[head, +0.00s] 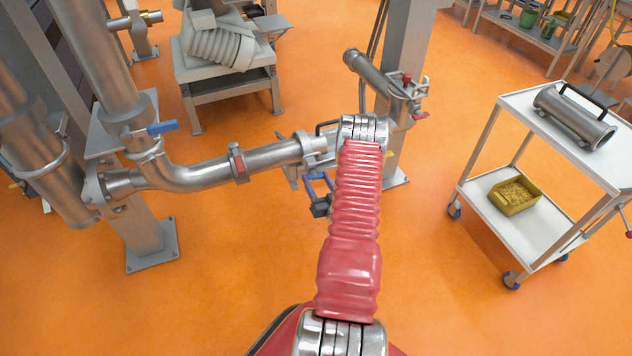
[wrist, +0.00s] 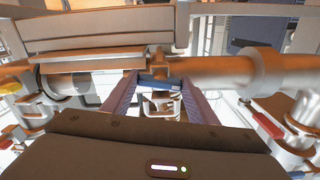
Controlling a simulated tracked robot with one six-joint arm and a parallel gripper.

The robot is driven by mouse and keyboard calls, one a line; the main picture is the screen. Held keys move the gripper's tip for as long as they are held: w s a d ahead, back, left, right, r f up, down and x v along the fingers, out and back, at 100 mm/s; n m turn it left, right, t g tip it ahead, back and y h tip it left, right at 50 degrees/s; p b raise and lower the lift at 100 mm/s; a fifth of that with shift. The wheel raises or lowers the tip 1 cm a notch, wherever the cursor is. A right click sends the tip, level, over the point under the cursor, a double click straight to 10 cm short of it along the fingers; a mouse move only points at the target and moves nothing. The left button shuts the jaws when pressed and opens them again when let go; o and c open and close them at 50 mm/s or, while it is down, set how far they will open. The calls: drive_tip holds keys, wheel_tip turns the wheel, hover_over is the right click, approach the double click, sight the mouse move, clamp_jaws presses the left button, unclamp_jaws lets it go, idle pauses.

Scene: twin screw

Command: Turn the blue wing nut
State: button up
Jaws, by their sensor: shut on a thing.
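The blue wing nut (wrist: 158,83) shows in the wrist view as a short blue bar below a horizontal metal pipe. My gripper (wrist: 160,79) has one finger at each side of it and is shut on it. In the head view my gripper (head: 318,186) is small, beside the pipe's end and left of my red sleeved arm. The wing nut cannot be picked out there, and my arm hides part of that area.
A blue lever (head: 162,127) sits on the upright pipe. A white trolley (head: 480,190) stands at right. Orange floor is open between my arm and the trolley.

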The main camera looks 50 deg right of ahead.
drive_tip(key=shift+w+a+n, duration=0.1)
drive_tip(key=shift+w+n, duration=0.05)
drive_tip(key=shift+n, duration=0.95)
drive_tip(key=o, duration=1)
drive_tip(key=shift+o, duration=0.2)
drive_tip(key=shift+s+a, duration=0.25)
drive_tip(key=shift+s, duration=0.45)
drive_tip(key=v, duration=1.2)
drive_tip(key=shift+a, duration=0.15)
drive_tip(key=shift+s+f, duration=0.1)
